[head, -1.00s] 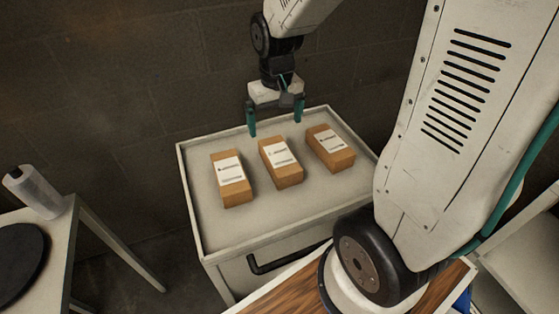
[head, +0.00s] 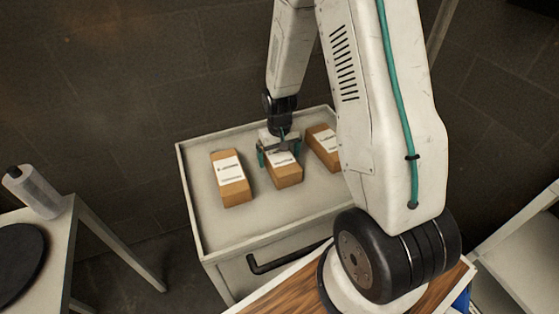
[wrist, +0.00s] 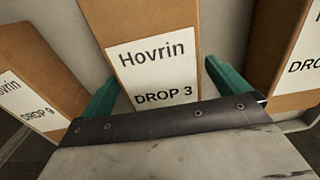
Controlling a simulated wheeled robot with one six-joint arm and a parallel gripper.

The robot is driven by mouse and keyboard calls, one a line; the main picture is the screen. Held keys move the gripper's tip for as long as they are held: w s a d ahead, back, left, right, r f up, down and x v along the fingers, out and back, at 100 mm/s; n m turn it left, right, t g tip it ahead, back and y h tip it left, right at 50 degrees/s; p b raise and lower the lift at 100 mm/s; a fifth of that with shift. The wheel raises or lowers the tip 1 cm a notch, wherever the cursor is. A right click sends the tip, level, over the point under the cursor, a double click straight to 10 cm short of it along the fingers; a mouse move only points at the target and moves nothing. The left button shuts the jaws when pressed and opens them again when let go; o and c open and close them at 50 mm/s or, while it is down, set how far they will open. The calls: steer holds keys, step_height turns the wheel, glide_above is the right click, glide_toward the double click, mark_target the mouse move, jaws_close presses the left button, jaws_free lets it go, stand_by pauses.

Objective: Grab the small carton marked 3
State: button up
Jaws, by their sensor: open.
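The small carton marked 3 (head: 288,178) is the middle of three brown cartons on the grey cart top. Its white label reads "Hovrin DROP 3" in the wrist view (wrist: 150,68). My gripper (head: 281,158) is low over this carton, with one teal finger on either side of it. In the wrist view the fingers of my gripper (wrist: 158,82) stand apart, with the carton between them and small gaps at both sides. The jaws are open. My gripper hides part of the carton in the head view.
The cart (head: 215,232) has a raised rim.

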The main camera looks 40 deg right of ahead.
steer(key=shift+f, duration=0.8)
steer(key=c, duration=1.3)
steer(key=shift+r, duration=0.1)
